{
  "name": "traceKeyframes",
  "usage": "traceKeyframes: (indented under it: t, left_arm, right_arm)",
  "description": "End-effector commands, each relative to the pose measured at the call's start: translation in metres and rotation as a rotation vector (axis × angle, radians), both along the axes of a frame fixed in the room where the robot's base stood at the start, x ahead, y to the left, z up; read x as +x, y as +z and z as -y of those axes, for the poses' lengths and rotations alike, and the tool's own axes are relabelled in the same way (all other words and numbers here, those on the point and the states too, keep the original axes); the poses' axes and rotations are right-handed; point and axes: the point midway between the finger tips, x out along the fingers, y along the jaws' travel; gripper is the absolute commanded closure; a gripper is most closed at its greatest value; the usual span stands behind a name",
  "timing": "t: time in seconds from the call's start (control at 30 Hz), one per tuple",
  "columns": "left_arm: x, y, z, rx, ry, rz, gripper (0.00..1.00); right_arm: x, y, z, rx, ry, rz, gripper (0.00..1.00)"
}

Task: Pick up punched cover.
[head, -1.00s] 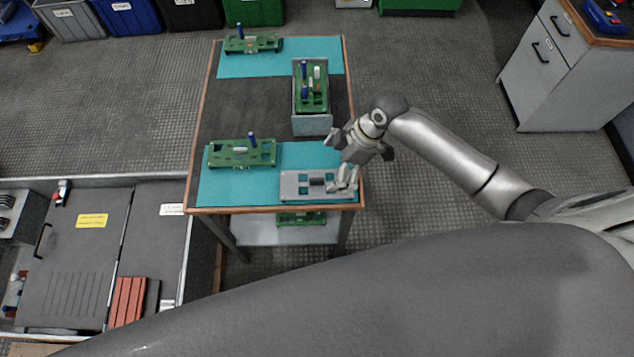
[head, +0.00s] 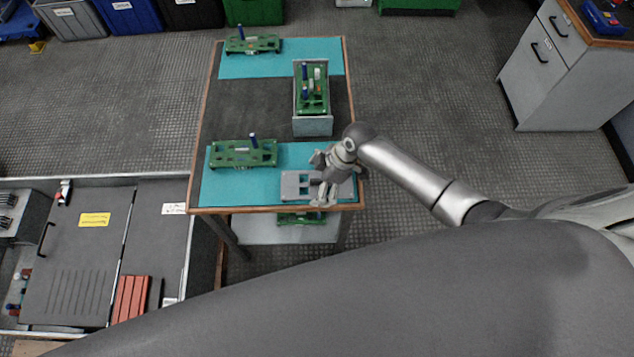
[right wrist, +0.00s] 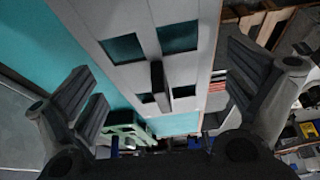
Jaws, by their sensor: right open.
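The punched cover (head: 289,184) is a flat grey plate with square cut-outs. It lies on the front teal mat, near the table's front right corner. My right gripper (head: 325,190) is over its right part and hides that end in the head view. In the right wrist view, the cover (right wrist: 140,50) with its openings and a dark raised bar (right wrist: 158,88) in its middle lies between the spread fingers of my right gripper (right wrist: 165,92). The gripper is open and empty; I cannot tell whether it touches the cover. My left gripper is not in view.
A green board (head: 243,152) with a blue cylinder lies left of the cover on the mat. Behind, a grey box (head: 312,127) holds another green board. A further board (head: 253,44) lies on the back mat. A grey cabinet (head: 570,75) stands right.

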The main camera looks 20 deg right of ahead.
Motion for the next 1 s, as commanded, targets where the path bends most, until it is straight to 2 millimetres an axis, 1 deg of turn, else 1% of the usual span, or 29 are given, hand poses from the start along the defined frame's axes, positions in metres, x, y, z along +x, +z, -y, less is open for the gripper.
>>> traceKeyframes:
  t: [0.13,0.17,0.53,0.83,1.0]
  left_arm:
    - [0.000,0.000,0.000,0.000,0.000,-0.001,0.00]
    - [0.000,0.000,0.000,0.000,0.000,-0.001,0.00]
    - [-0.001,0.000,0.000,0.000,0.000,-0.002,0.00]
    - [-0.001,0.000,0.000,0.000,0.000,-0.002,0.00]
    - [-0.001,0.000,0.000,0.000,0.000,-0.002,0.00]
  right_arm:
    - [0.000,0.000,0.000,0.000,0.000,0.000,0.00]
    - [0.000,0.000,0.000,0.000,0.000,0.000,0.03]
    - [0.000,0.000,0.000,0.000,0.000,0.000,0.50]
    - [0.001,0.002,0.000,0.001,0.001,0.002,0.51]
    - [0.001,0.012,0.000,0.001,0.001,0.003,0.51]
